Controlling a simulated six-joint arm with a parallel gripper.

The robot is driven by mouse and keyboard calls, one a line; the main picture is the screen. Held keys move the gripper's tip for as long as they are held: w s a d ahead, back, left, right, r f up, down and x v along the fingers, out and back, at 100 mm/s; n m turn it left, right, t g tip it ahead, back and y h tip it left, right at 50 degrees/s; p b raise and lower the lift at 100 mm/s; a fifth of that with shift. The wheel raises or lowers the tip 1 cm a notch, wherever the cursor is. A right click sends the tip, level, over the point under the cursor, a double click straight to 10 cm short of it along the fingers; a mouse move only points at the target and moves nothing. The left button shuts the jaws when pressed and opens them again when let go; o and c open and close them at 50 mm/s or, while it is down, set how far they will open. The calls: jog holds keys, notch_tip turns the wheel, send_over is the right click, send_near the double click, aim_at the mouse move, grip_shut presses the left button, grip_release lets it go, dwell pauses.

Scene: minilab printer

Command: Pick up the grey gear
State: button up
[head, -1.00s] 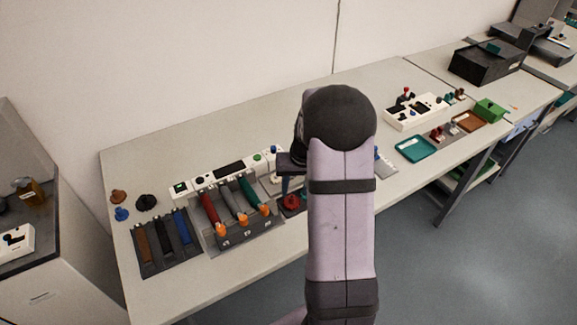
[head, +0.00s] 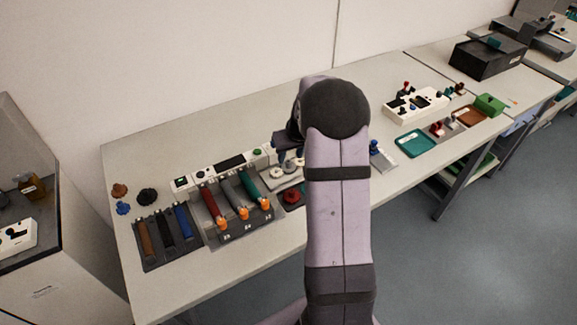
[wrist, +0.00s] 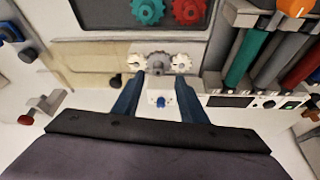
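The grey gear (wrist: 158,60) sits between two white gears, a left one (wrist: 137,62) and a right one (wrist: 181,63), in the wrist view. In the head view the gears show as a small row (head: 278,173) just below my gripper (head: 288,148). In the wrist view my gripper (wrist: 160,78) has its two blue fingers apart with nothing between the tips. The fingertips point toward the gear row, with the grey gear roughly centred ahead of them. I cannot tell the height gap.
A teal gear (wrist: 148,10) and a red gear (wrist: 188,10) lie on a dark tray beyond. A rack of coloured cartridges (wrist: 270,55) stands at the right. A white panel with a blue knob (wrist: 160,100) shows between the fingers.

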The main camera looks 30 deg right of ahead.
aim_at(289, 161)
jog(key=shift+p+x, duration=1.3)
jog(key=shift+x, duration=1.3)
jog(key=shift+d, duration=0.15)
jog(key=shift+r, duration=0.1)
grip_shut()
